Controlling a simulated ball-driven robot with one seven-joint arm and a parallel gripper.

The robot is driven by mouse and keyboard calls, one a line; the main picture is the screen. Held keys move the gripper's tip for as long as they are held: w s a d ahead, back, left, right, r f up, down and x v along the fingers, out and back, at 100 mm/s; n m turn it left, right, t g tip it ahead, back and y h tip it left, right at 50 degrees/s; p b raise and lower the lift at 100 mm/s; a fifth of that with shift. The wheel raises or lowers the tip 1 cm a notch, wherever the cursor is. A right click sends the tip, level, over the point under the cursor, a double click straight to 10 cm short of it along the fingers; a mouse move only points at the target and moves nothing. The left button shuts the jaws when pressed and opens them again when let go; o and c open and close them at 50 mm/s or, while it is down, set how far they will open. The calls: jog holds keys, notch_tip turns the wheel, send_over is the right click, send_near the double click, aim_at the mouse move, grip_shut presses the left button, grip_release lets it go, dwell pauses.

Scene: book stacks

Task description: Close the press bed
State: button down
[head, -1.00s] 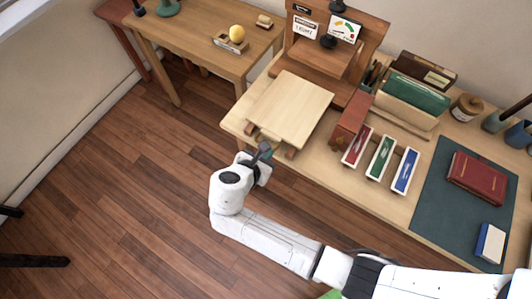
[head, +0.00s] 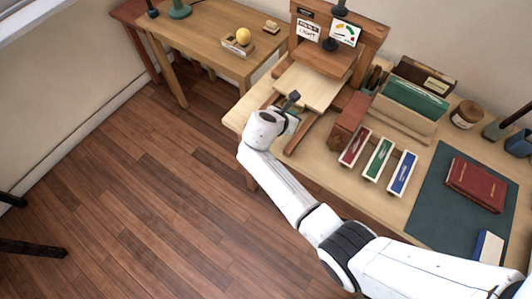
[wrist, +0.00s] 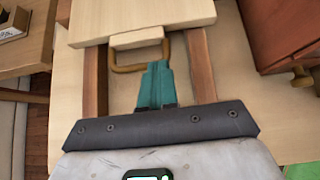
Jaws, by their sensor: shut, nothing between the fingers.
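The press bed (head: 308,85), a pale wooden board, lies on two wooden rails and reaches partly under the dark wooden press (head: 325,60). In the wrist view the near end of the bed (wrist: 140,15) has a pale block with a tan loop handle (wrist: 128,68). My gripper (head: 291,109) is at this near end. Its teal fingers (wrist: 156,68) are shut with their tips at the handle loop; I cannot tell whether they touch it. In the head view my gripper hides the handle.
A red-brown wooden box (head: 349,118) stands right of the rails, with red, green and blue trays (head: 378,160) beside it. A side table (head: 215,35) with a yellow ball stands at the back left.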

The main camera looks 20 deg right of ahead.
aim_at(308, 98)
jog(key=w+d, duration=0.1)
jog(key=d, duration=0.1)
jog(key=w+d, duration=0.1)
jog(key=d, duration=0.2)
jog(key=w+d+b, duration=0.1)
jog(key=w+d, duration=0.1)
jog(key=shift+d+f, duration=0.1)
jog(key=shift+d, duration=0.2)
jog(key=shift+w, duration=0.1)
jog(key=shift+d+r, duration=0.1)
jog(key=shift+r, duration=0.1)
jog(key=shift+a+r+p, duration=0.15)
jog(key=shift+a+p, duration=0.1)
jog(key=shift+p, duration=0.1)
jog(key=s+a, duration=0.1)
jog(key=s+a+r+p, duration=0.1)
jog(key=a, duration=0.2)
jog(key=shift+s+a+r+p, duration=0.1)
jog(key=shift+s+r+p, duration=0.2)
jog(key=shift+s+p, duration=0.1)
jog(key=v, duration=0.8)
jog(key=shift+a, duration=0.1)
